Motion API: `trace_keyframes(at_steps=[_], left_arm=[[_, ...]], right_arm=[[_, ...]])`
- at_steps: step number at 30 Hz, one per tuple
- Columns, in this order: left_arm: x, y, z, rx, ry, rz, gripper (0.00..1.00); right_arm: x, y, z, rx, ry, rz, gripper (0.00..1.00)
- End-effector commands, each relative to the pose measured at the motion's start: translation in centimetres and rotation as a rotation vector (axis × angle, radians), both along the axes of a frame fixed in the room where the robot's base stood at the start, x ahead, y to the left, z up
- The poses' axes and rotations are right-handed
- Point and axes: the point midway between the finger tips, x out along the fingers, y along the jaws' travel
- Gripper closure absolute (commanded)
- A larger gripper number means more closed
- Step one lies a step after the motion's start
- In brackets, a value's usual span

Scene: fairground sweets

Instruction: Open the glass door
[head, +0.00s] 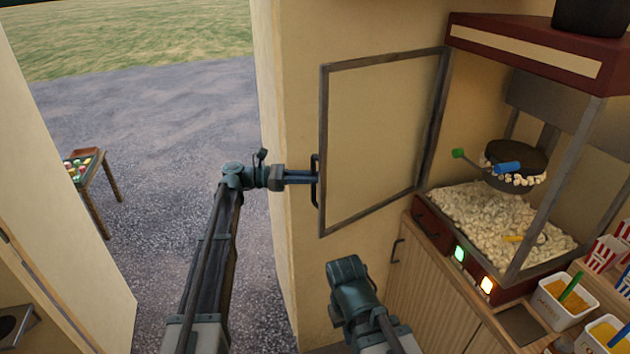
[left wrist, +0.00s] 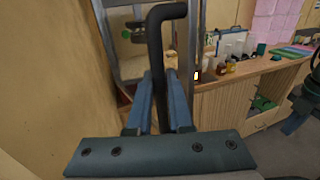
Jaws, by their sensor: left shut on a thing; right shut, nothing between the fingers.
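The glass door (head: 383,140) has a dark metal frame and stands swung wide open to the left of the popcorn machine (head: 545,55). Its dark bar handle (head: 314,180) is on the door's left edge. My left gripper (head: 312,177) is shut on the handle, and in the left wrist view the black handle (left wrist: 155,40) rises between its fingers (left wrist: 159,95). My right gripper (head: 350,285) is low in the middle of the head view, apart from the door; its fingertips are hard to make out.
Popcorn (head: 490,220) fills the machine's floor beneath a hanging kettle (head: 515,160). Tubs (head: 565,300) and striped cups (head: 605,252) stand on the counter at the right. A wall edge (head: 275,150) is close to my left gripper. An open doorway lies left.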

Motion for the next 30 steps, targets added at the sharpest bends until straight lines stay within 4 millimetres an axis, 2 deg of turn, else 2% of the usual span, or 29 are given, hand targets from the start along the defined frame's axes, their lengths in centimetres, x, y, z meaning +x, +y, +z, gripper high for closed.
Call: trace_keyframes(at_steps=[8,9,14,24,28,30], left_arm=[[0.1,-0.1,0.0,-0.001,0.0,0.001,1.0],[0.1,-0.1,0.1,-0.001,0.0,0.001,0.8],[0.1,-0.1,0.0,-0.001,0.0,0.0,0.52],[0.0,0.2,0.0,-0.001,0.0,0.001,0.52],[0.1,1.6,0.0,-0.001,0.0,0.003,0.52],[0.0,3.0,0.0,-0.001,0.0,0.003,0.52]], right_arm=[[0.0,0.0,0.0,0.0,0.0,0.0,1.0],[0.0,0.0,0.0,0.0,0.0,0.0,1.0],[0.0,0.0,0.0,0.0,0.0,0.0,1.0],[0.0,0.0,0.0,0.0,0.0,0.0,1.0],[0.0,0.0,0.0,0.0,0.0,0.0,1.0],[0.0,0.0,0.0,0.0,0.0,0.0,1.0]])
